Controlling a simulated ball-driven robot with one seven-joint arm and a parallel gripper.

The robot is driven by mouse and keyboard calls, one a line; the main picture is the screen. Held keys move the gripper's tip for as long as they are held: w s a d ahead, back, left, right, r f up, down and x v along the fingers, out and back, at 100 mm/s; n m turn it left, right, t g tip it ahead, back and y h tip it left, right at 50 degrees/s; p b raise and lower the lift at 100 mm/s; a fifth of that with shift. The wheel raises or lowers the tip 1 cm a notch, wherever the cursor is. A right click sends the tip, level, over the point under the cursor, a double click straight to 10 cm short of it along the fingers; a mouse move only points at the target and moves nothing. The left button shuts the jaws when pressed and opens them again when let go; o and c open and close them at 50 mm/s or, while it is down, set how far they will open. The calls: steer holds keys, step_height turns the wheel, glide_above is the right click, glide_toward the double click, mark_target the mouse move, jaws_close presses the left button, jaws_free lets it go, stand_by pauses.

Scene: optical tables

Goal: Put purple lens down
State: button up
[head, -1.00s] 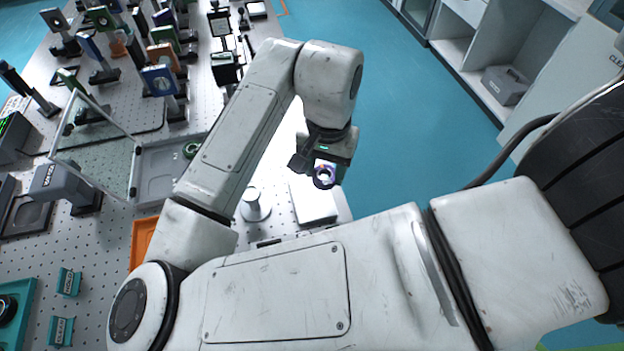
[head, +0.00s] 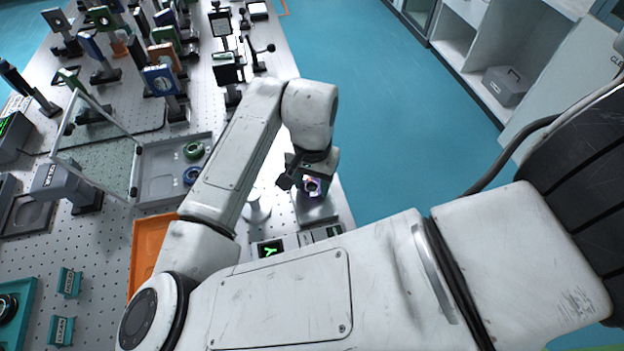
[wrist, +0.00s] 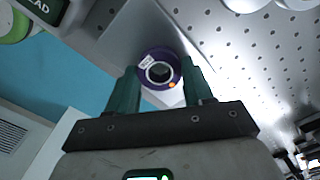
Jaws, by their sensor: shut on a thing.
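The purple lens (wrist: 160,54) is a ring with a pale label and an orange dot. It sits between the green fingers of my gripper (wrist: 161,82) in the wrist view. In the head view the purple lens (head: 313,187) shows small at the end of my gripper (head: 306,183), above a pale flat plate (head: 318,213) near the table's right edge. My gripper is shut on the lens. I cannot tell whether the lens touches the plate.
A grey tray (head: 153,180) holding green and blue ring lenses lies left of my arm, beside a framed glass pane (head: 105,155). An orange tray (head: 146,240) is nearer. A white round post (head: 257,208) stands close left of my gripper. Several mounts crowd the far table.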

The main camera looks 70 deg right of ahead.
mark_target(312, 186)
steer(key=o, duration=1)
steer(key=shift+o, duration=0.2)
step_height(312, 186, up, 12)
steer(key=shift+p, duration=0.3)
